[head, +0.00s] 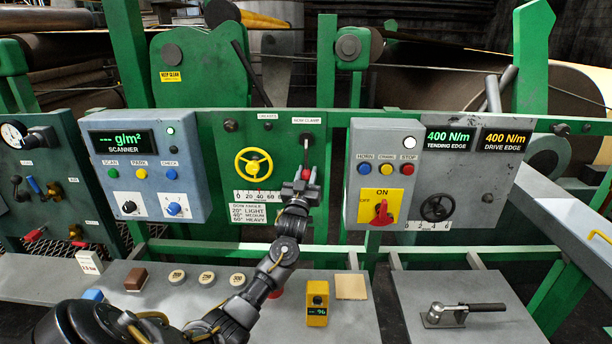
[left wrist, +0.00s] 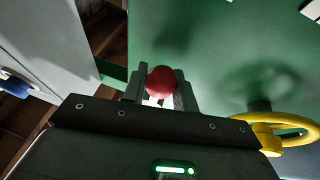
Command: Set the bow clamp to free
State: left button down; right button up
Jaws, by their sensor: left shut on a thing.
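The bow clamp lever (head: 306,152) hangs from its pivot on the green panel, under a label that reads as bow clamp (head: 306,120). It points down and ends in a red knob (left wrist: 161,81). My left gripper (head: 304,179) is at the lower end of the lever, shut on the red knob. In the left wrist view the knob sits between the two fingers (left wrist: 160,90). The gripper partly hides the knob in the head view. Any position marks by the lever are too small to read. My right gripper is not in view.
A yellow handwheel (head: 254,164) is close left of the gripper. The grey scanner box (head: 145,165) stands further left. A grey box with horn and stop buttons (head: 386,170) is close on the right. A yellow meter (head: 317,303) and several discs lie on the bench below.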

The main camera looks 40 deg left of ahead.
pick_arm(q)
jog(key=shift+w+d+f+n+y+b, duration=0.15)
jog(key=shift+w+d+n+y+b, duration=0.2)
jog(key=shift+n+b, duration=0.25)
jog(key=d+n+y+b, duration=0.1)
jog(key=n, duration=0.1)
jog(key=w+d+n+g+y+b, duration=0.1)
jog(key=n, duration=0.1)
jog(key=w+d+r+n+g+y+b, duration=0.1)
jog(key=n+b, duration=0.1)
jog(key=n+g+b, duration=0.1)
jog(key=n, duration=0.1)
jog(key=w+d+r+n+g+y+b, duration=0.1)
jog(key=n, duration=0.1)
jog(key=d+r+n+y+b, duration=0.1)
jog(key=n, duration=0.1)
jog(key=shift+w+d+r+g+y, duration=0.1)
jog(key=shift+w+r+g+y, duration=0.15)
jog(key=shift+w+g, duration=0.15)
jog(key=shift+r+n, duration=0.1)
jog(key=shift+n, duration=0.2)
jog(key=c, duration=1.1)
grip_release()
